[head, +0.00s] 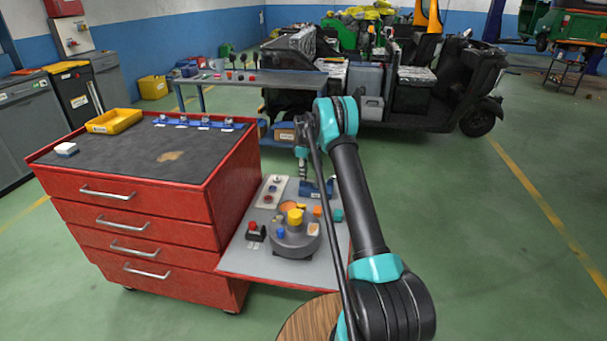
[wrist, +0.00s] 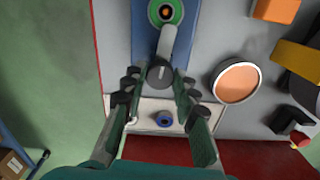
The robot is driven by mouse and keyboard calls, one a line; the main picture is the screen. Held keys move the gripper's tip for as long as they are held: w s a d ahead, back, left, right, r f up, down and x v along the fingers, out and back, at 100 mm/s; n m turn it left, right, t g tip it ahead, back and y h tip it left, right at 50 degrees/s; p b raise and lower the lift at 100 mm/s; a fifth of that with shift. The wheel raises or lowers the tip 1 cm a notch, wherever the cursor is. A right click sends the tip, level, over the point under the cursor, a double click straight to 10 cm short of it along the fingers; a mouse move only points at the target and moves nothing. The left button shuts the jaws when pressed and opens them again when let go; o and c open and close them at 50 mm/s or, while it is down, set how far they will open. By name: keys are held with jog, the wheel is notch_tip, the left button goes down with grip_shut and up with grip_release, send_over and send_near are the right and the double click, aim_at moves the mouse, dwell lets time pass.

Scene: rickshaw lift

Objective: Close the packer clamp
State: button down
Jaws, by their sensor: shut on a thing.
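The packer clamp appears to be the blue-based fixture (head: 321,189) at the back of the grey side shelf. In the wrist view its blue base (wrist: 145,35) carries a green ring with an orange centre, and a grey lever (wrist: 168,42) ends in a dark round knob (wrist: 160,73). My gripper (wrist: 160,82) has its two fingers on either side of the knob, closed on it. In the head view my gripper (head: 303,174) points down beside the clamp, and my arm hides part of that area.
A white panel (wrist: 165,117) with a blue button lies close under the fingers. An orange-topped round dish (wrist: 236,83) is to the right. A grey round fixture with a yellow knob (head: 295,216) stands on the shelf. The red drawer cabinet (head: 150,213) borders the shelf at left.

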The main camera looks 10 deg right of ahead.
jog(key=shift+n, duration=0.6)
jog(key=c, duration=1.2)
grip_release()
jog(key=shift+r, duration=0.1)
notch_tip(320, 180, up, 12)
jog(key=shift+f, duration=0.1)
